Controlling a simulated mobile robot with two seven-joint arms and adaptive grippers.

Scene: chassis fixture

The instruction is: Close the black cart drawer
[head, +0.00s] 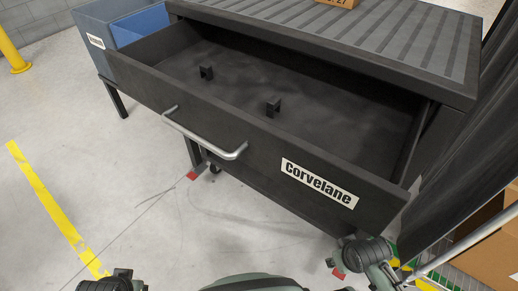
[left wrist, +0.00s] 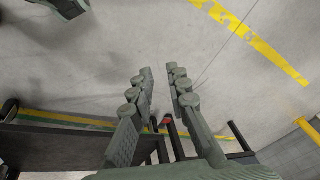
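The black cart drawer (head: 225,128) is pulled far out in the head view. Its front carries a silver bar handle (head: 203,139) and a white "corvelane" label. Two small black brackets stand on the drawer floor; the rest of the floor is bare. My left gripper (left wrist: 159,69) shows in the left wrist view with its fingers apart and nothing between them, over the concrete floor. It is not touching the handle. Parts of my right arm show at the bottom right of the head view, below the drawer front; its finger opening is unclear.
The cart's ribbed top (head: 340,30) bears a cardboard box (head: 335,3). A blue bin (head: 142,24) sits left of the drawer. A dark panel and cardboard boxes (head: 490,250) stand at the right. A yellow post (head: 12,50) is far left. The floor before the drawer is clear.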

